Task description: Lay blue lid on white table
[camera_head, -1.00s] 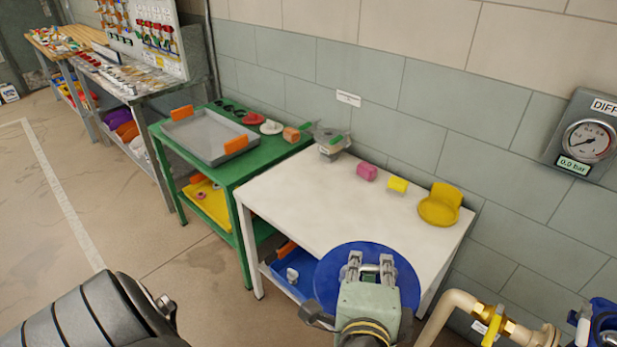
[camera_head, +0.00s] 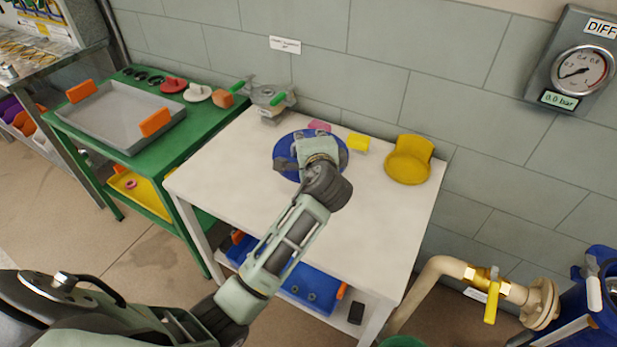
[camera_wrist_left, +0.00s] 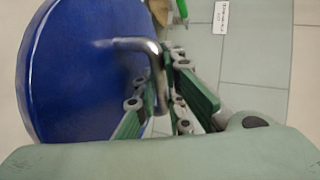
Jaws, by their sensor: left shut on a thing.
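The blue lid (camera_head: 284,158) is a round disc with a bent metal handle (camera_wrist_left: 150,55), seen large in the left wrist view (camera_wrist_left: 75,70). My left gripper (camera_head: 310,145) is shut on the lid's handle. In the head view the lid appears over the back part of the white table (camera_head: 240,190), partly hidden by my gripper and wrist. I cannot tell whether the lid touches the tabletop. In the wrist view the lid looks steeply tilted to the camera. My right gripper is not in view.
A pink block (camera_head: 319,126), a yellow block (camera_head: 358,143) and a yellow holder (camera_head: 408,160) stand along the table's back. A grey device (camera_head: 268,98) is at the back left corner. The table's front and right are clear. A pipe with yellow valve (camera_head: 491,300) is at right.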

